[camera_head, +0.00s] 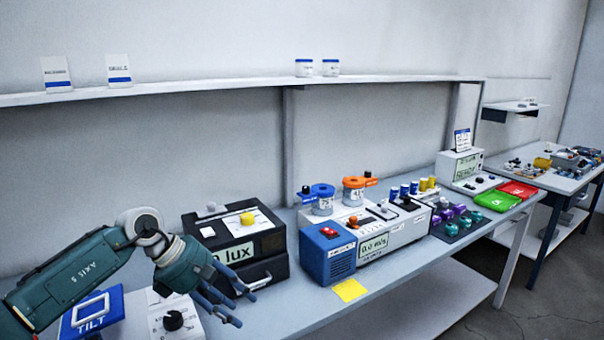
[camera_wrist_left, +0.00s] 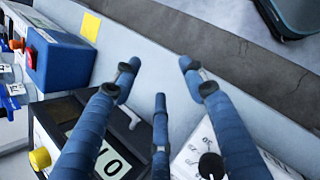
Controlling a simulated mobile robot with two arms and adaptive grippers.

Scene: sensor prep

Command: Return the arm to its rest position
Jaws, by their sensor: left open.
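My left gripper (camera_head: 222,306) has blue fingers and a teal arm that comes in from the left in the head view. It hangs over the front part of the bench, in front of the black lux box (camera_head: 238,245). In the left wrist view the fingers (camera_wrist_left: 160,85) are spread apart with nothing between them. Below them show the lux box (camera_wrist_left: 95,140) and a white dial box (camera_wrist_left: 205,150). My right gripper is in neither view.
A blue box with a red button (camera_head: 328,252) and a yellow note (camera_head: 350,290) are right of the gripper. A TILT sign (camera_head: 92,312) and white dial unit (camera_head: 172,320) stand beneath the arm. Red (camera_head: 517,189) and green (camera_head: 496,200) trays lie at the bench's far end.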

